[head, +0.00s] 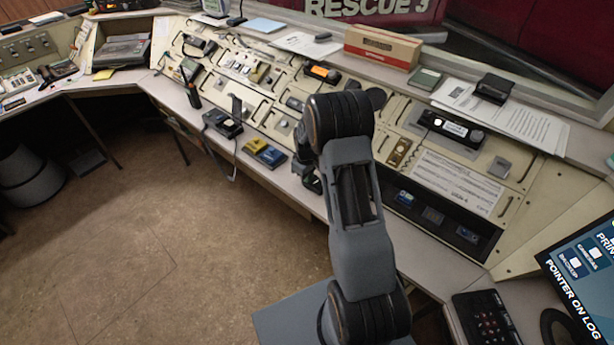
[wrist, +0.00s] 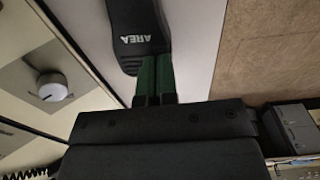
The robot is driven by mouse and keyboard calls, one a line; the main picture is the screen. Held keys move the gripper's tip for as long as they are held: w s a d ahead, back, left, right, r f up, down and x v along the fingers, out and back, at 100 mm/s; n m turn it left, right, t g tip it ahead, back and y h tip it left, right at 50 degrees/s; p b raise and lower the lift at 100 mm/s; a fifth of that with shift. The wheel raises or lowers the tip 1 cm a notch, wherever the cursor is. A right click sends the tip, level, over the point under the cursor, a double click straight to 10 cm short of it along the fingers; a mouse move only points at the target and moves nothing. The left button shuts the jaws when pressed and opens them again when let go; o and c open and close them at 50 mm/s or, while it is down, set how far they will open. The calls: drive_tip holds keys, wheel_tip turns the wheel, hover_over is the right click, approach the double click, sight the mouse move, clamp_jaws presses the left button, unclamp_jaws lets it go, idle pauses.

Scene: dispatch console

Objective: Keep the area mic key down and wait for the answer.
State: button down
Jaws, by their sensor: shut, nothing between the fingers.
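The area mic (wrist: 139,25), a black piece with the white word AREA on it, is at the top of the wrist view on the pale desk top. My gripper (wrist: 154,68) has two green fingertips side by side, closed with nothing between them. The fingertips are at the near end of the mic and overlap it in the picture. I cannot tell whether they press on it or hover just above it, nor whether its key is down. In the head view my own arm covers most of this spot.
A panel with a white knob (wrist: 52,87) is left of the fingers. Brown floor (wrist: 262,45) lies beyond the desk edge at right. In the head view, a yellow and blue item (head: 264,153) and a black device (head: 222,123) sit on the desk left of my arm.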

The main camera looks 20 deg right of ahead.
drive_tip(key=shift+s+a+f, duration=0.1)
drive_tip(key=shift+s+f, duration=0.25)
drive_tip(key=shift+f, duration=0.3)
drive_tip(key=shift+w+r+p, duration=0.15)
drive_tip(key=shift+r+p, duration=0.25)
drive_tip(key=shift+r, duration=0.2)
wheel_tip(320, 180, up, 14)
drive_tip(key=p, duration=0.1)
drive_tip(key=shift+w, duration=0.25)
